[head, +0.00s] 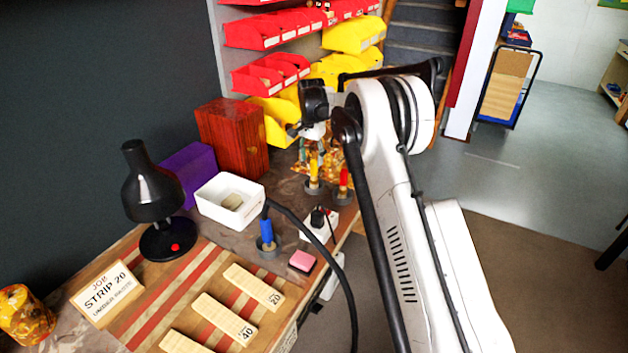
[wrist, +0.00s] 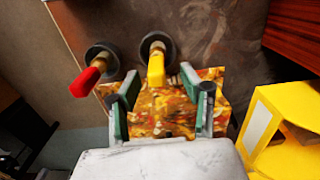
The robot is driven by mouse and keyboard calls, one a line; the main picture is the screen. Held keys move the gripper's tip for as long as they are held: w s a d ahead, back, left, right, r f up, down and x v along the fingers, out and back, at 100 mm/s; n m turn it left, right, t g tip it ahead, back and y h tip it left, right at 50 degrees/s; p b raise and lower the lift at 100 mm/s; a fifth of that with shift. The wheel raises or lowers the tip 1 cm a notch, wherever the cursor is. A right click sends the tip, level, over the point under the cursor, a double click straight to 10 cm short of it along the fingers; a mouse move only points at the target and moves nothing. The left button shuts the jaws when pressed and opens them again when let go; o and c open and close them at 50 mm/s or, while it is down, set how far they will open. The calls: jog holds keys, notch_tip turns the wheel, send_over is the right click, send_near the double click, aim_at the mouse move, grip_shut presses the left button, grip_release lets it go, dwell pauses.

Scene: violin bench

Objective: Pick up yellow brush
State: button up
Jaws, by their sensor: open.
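The yellow brush (head: 314,168) stands upright in a dark round holder (head: 314,187) toward the far end of the bench. In the wrist view the yellow brush (wrist: 156,66) rises from its holder just ahead of the space between my fingertips. My gripper (wrist: 160,92) is open, with one green-padded finger on each side and nothing gripped. In the head view my gripper (head: 308,135) is small and partly hidden by my own wrist, above and behind the brush. I cannot tell whether a finger touches the brush.
A red-handled brush (head: 343,180) stands in its own holder close to the right; it also shows in the wrist view (wrist: 88,80). A mottled orange block (head: 326,140) lies behind. A white box (head: 230,200), blue-handled tool (head: 266,232) and yellow bins (head: 276,121) are nearby.

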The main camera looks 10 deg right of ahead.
aim_at(314, 169)
jog(key=shift+d+f, duration=0.25)
jog(key=shift+f, duration=1.1)
jog(key=shift+d+f, duration=0.2)
jog(key=shift+f, duration=1.1)
jog(key=shift+c, duration=0.2)
grip_shut()
